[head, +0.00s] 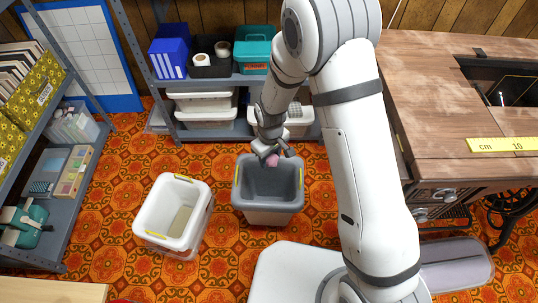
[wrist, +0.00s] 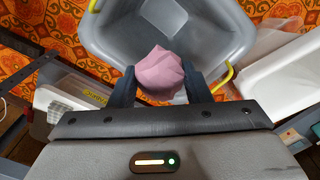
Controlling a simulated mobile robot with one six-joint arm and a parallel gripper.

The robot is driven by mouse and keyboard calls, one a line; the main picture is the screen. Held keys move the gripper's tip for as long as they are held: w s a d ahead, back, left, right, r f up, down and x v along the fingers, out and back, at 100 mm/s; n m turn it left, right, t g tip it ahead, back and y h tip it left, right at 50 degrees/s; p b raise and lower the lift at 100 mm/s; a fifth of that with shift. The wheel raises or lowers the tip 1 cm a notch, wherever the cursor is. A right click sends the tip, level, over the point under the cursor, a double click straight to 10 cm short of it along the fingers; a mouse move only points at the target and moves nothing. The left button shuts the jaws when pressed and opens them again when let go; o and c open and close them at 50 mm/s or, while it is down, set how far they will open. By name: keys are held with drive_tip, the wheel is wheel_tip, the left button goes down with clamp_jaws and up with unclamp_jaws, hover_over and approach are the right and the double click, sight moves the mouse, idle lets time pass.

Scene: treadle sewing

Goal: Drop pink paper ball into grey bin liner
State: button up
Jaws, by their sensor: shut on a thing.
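The pink paper ball (wrist: 160,74) is crumpled and sits between the two dark fingers of my gripper (wrist: 161,88) in the wrist view. My gripper is shut on it. The grey bin liner (head: 270,181) stands open on the floor in the head view, and I see no contents in it. In the head view my gripper (head: 273,156) holds the pink paper ball (head: 272,161) over the back part of the grey liner's opening. In the wrist view the grey liner (wrist: 215,50) fills the area beyond the ball. The ball hides part of its inside.
A white bin (head: 152,213) stands left of the grey liner, with patterned floor between them. A shelf with boxes (head: 205,108) is behind. A wooden sewing table (head: 430,100) stands at the right. A left shelf (head: 70,210) holds several items.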

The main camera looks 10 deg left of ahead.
drive_tip(key=o, duration=1)
wheel_tip(320, 180, up, 8)
drive_tip(key=p, duration=0.3)
drive_tip(key=shift+f, duration=0.1)
